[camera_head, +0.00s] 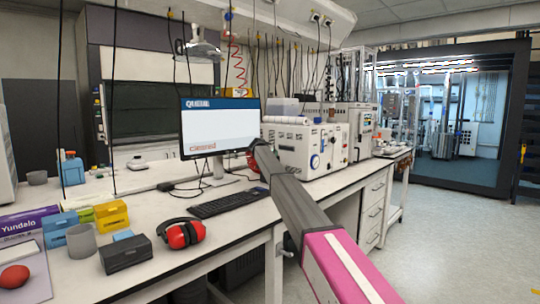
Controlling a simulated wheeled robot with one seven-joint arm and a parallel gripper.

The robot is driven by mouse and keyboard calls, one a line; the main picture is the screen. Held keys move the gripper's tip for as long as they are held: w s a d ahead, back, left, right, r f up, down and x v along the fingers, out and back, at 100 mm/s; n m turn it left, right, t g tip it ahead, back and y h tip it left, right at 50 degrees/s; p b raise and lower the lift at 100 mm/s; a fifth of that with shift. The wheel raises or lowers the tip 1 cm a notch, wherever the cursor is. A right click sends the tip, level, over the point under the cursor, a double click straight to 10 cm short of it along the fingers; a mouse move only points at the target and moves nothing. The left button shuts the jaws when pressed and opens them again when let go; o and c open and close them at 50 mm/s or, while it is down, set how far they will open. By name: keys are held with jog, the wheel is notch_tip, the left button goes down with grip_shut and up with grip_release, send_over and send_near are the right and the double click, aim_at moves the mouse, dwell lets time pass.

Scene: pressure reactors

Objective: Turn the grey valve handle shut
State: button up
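I cannot make out a grey valve handle in the head view. A white bench unit (292,146) stands on the far part of the bench, with a round blue-rimmed dial (315,161) on its front. Another white unit (355,128) stands beyond it to the right. Details on both are too small to tell whether either has a valve handle. A long grey and pink link, which looks like part of my arm, rises from the lower right to the middle and hides part of the bench edge. My gripper does not show.
The white bench (185,225) holds a monitor (215,125), a keyboard (228,201), red ear defenders (184,233), a black box (125,253) and a grey cup (81,241). Thin dark cables hang above it. Open floor (450,230) lies to the right, before a glass-fronted enclosure (445,120).

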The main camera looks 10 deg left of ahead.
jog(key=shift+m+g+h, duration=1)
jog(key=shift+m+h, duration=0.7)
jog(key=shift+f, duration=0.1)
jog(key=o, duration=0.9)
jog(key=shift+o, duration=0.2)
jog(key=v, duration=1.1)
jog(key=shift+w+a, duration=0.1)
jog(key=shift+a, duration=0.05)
